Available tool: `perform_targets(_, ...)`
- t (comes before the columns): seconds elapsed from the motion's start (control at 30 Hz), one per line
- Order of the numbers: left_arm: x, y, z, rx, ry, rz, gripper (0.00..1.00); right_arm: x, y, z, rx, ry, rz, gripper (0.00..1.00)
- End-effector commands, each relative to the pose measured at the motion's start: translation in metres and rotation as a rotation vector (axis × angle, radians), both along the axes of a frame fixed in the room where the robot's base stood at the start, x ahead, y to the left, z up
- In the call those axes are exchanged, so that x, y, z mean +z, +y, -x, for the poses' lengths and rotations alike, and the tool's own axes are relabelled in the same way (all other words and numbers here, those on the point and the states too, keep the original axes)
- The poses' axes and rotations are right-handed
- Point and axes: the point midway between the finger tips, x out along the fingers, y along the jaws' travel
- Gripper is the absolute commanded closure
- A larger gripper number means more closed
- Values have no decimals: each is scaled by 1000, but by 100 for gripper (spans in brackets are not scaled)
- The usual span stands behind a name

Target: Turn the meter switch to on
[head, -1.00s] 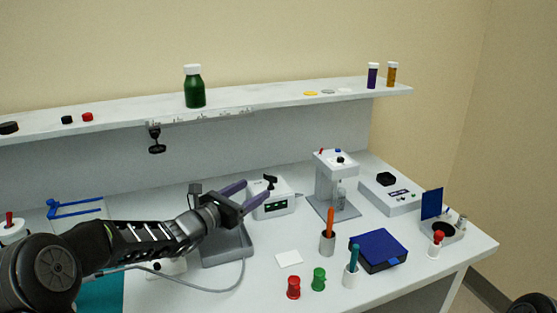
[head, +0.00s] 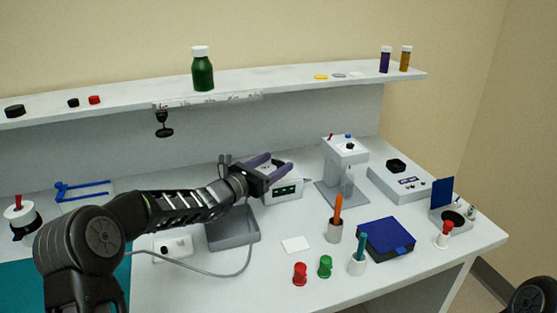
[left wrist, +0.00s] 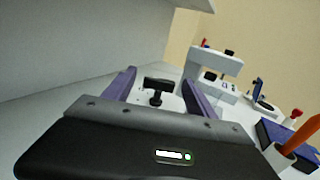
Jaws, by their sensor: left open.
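The meter (head: 285,191) is a white box with a small dark display, standing at the middle back of the bench. In the left wrist view its black T-shaped switch (left wrist: 157,90) stands on top, with the crossbar running roughly sideways. My left gripper (head: 281,161) is open, with purple fingers. It is over the meter, and in the head view it hides most of the switch. In the left wrist view the switch shows between the two fingers, toward their tips, with room on both sides. I cannot tell whether a finger touches it. My right gripper is not in view.
A grey tray (head: 232,237) lies under my left forearm. Right of the meter are a white stand (head: 345,150), a flat instrument (head: 403,186) and a blue box (head: 386,243). Cups with orange and teal sticks stand in front. A shelf (head: 300,83) runs above the back.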

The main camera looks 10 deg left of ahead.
Motion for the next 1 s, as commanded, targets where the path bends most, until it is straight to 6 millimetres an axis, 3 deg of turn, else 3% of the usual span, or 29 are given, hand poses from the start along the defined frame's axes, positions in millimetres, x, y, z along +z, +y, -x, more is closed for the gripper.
perform_targets(0.2, 0, -9, -18, 0, 0, -1, 35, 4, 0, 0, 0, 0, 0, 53)
perform_targets(0.47, 0, -9, -19, 1, 0, -1, 35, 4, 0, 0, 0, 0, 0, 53)
perform_targets(1.0, 0, -9, -18, 1, 0, -1, 78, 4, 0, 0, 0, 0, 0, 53)
